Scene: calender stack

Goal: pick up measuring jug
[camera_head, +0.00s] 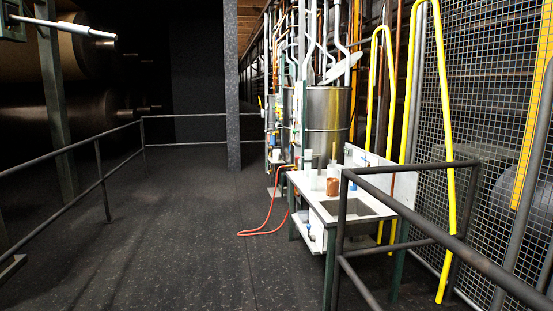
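A white sink bench (308,190) stands right of the middle, some distance ahead. Small containers stand on its far part: an orange-brown cup-like one (332,187), a pale one (333,169) just behind it, and a white one (314,181) to its left. A further white one (308,159) stands at the back. They are too small to tell which is the measuring jug; no handle or markings can be made out. Neither of my grippers is in view.
A dark pipe railing (405,224) stands before the bench's right side. A red hose (262,233) lies on the floor left of the bench. Yellow rails (443,150) and wire mesh (490,80) close the right side. The dark floor (180,230) is open at centre left.

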